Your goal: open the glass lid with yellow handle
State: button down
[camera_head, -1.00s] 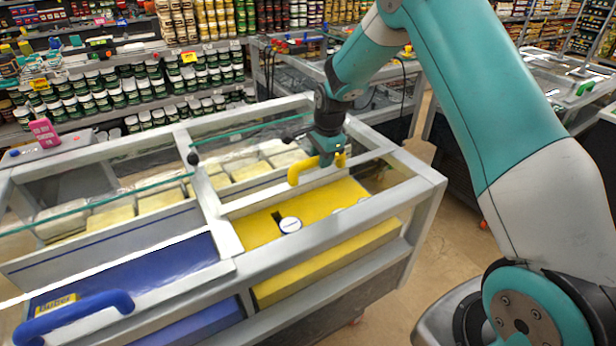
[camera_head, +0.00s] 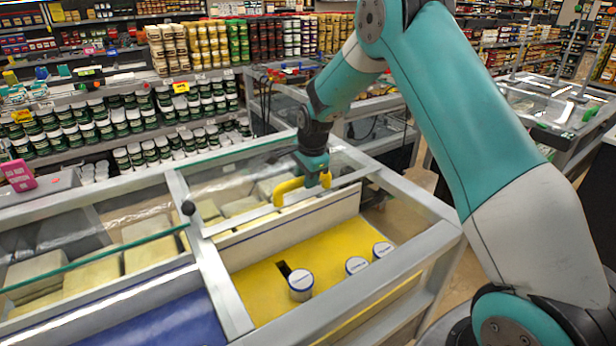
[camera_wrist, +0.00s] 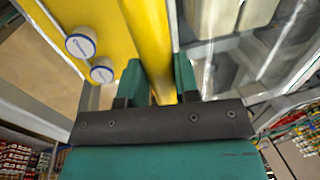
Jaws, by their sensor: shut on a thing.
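The yellow handle (camera_head: 290,188) is on the near edge of the glass lid (camera_head: 236,176) of the freezer chest. My gripper (camera_head: 318,180) is shut on this handle, near its right end. In the wrist view, the yellow handle (camera_wrist: 153,45) runs between the two fingers of my gripper (camera_wrist: 158,82). The lid lies toward the back of its bay. The yellow compartment (camera_head: 255,285) in front of it is open to view. Three white-topped cups stand in it, one (camera_head: 300,283) beside a dark slot. The fingers partly hide the handle.
The chest's grey frame (camera_head: 212,275) surrounds the bay, with a divider on the left. A blue compartment (camera_head: 165,322) lies left of it. Shelves of jars and tubs (camera_head: 70,130) fill the back.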

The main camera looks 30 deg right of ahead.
jog(key=c, duration=0.8)
grip_release()
jog(key=shift+c, duration=0.2)
jog(key=shift+r, duration=0.1)
jog(key=s+r+b, duration=0.3)
jog(key=r+b, duration=0.1)
jog(key=r, duration=1.3)
jog(key=shift+s+d, duration=0.15)
jog(key=shift+s, duration=0.05)
jog(key=s+a+f+n+y, duration=0.1)
jog(key=s+a+n, duration=0.5)
jog(key=s, duration=0.5)
jog(key=s+a+f+n+g+y, duration=0.1)
jog(key=s+a+n, duration=0.5)
jog(key=s+n, duration=0.4)
jog(key=s+a+f+n+g+y, duration=0.1)
jog(key=s+a+n, duration=0.5)
jog(key=s, duration=0.6)
jog(key=shift+s+a+n+y, duration=0.2)
jog(key=shift+n+y, duration=0.3)
jog(key=shift+n, duration=0.7)
